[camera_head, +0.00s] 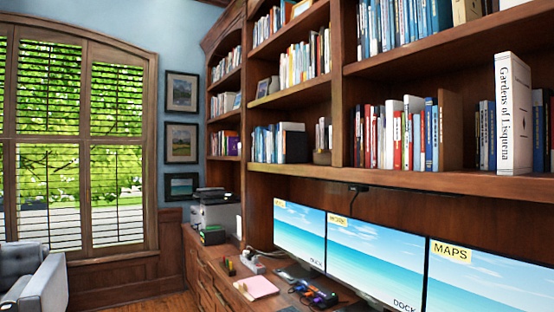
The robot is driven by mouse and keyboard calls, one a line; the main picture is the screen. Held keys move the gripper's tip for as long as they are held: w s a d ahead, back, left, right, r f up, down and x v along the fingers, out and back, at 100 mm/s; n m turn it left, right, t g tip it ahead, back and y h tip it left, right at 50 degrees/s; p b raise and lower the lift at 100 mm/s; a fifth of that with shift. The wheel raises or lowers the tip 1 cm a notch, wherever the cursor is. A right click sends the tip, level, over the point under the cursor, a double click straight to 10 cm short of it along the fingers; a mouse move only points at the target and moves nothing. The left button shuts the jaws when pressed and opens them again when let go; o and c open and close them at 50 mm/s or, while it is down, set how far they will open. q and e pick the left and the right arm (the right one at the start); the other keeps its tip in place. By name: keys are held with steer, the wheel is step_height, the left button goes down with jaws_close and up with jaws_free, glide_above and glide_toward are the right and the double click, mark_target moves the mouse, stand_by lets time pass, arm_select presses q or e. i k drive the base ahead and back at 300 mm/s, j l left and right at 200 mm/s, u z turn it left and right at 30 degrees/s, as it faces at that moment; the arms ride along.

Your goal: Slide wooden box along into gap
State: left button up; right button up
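A plain brown upright block (450,130), which looks like the wooden box, stands on the middle shelf of the right bookcase. Its left side is against or close to a row of books (405,135). To its right is a narrow dark gap, then a few thin books (487,135). A large white book titled "Gardens of Lisquena" (513,115) stands further right, near the shelf's front edge. Neither of my grippers is in view.
Three screens (375,255) stand below on the desk (225,262), which holds a pink pad (257,287), cables and small items. A printer (217,213) sits at the far end. The shelf board (450,183) has a bare front strip. A grey armchair (35,275) is at left.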

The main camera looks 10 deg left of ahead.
mark_target(323, 158)
steer(key=i+j+z, duration=0.1)
steer(key=z, duration=0.35)
steer(key=j+z, duration=0.15)
steer(key=z, duration=0.35)
steer(key=j+z, duration=0.2)
steer(key=z, duration=0.25)
steer(key=j+z, duration=0.3)
steer(key=j, duration=0.15)
steer(key=j+z, duration=0.3)
steer(key=j, duration=0.65)
steer(key=k+j+z, duration=0.1)
steer(key=j, duration=0.35)
steer(key=k+j, duration=0.1)
steer(key=j, duration=0.35)
steer(key=k+j, duration=0.1)
steer(key=j, duration=0.35)
steer(key=z, duration=0.05)
